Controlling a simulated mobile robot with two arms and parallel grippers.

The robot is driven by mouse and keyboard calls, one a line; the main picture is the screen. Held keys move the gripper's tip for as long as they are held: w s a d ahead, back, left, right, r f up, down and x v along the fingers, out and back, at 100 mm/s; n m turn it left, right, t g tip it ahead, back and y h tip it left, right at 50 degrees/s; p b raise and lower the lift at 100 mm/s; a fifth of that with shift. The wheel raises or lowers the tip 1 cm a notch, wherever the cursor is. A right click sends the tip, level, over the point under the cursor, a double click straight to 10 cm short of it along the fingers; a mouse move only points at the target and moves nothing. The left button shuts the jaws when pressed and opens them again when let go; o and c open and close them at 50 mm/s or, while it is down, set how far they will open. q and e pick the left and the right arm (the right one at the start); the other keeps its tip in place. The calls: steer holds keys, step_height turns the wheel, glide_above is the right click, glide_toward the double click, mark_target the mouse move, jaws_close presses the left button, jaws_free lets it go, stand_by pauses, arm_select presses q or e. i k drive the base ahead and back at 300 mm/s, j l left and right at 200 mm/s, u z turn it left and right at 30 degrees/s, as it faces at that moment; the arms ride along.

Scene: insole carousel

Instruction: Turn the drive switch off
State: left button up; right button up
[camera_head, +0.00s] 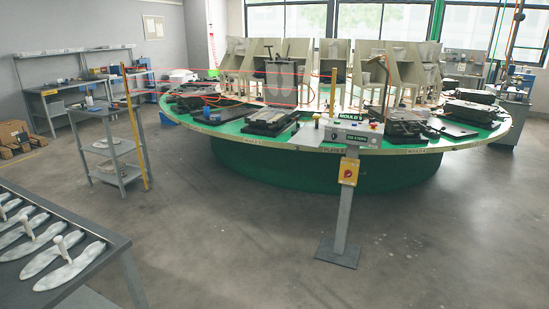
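A yellow switch box (348,171) with a red knob is mounted on the upper part of a grey post (341,215). It looks like the drive switch, but the knob's position is too small to read. Above it, a grey control console (318,136) with green label plates, one reading "MOULD 5", tops the post. The post stands on a flat base plate in front of the big round green carousel (215,128). Neither of my grippers is in view.
A dark table (118,243) with pale insole shapes is at the lower left. A grey shelf trolley (110,150) and yellow posts stand left of the carousel. Workbenches line the left wall. The grey floor (235,250) before the post is clear.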

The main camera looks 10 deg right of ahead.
mark_target(348, 173)
steer(key=i+l+z, duration=0.25)
steer(key=i+l, duration=0.15)
steer(key=l, duration=0.2)
steer(key=i+l+z, duration=0.3)
steer(key=i+l, duration=0.2)
